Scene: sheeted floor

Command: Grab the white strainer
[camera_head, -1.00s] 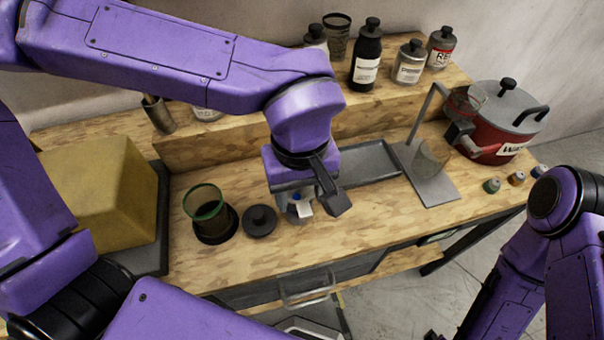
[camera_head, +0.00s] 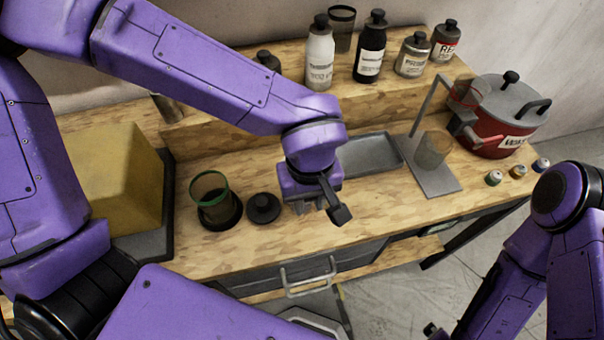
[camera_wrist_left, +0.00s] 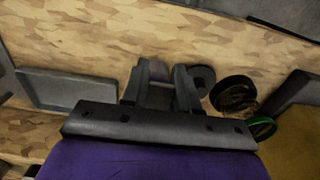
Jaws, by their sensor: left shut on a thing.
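My left gripper (camera_head: 308,207) is low over the front middle of the wooden desk, just right of a round black lid (camera_head: 263,207). In the left wrist view its fingers (camera_wrist_left: 161,98) are close around a small greyish thing, mostly hidden by the fingers and the gripper's body. I cannot tell whether it is the white strainer. No clearly white strainer shows elsewhere. A mesh cup with a green rim (camera_head: 208,187) stands left of the lid. My right arm is at the right, its gripper outside the view.
A grey tray (camera_head: 370,155), a metal stand (camera_head: 436,180) with a translucent brownish cup, a red pot (camera_head: 497,135) and several small jars lie to the right. Bottles (camera_head: 320,58) stand on the back shelf. A yellow block (camera_head: 120,185) is at the left.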

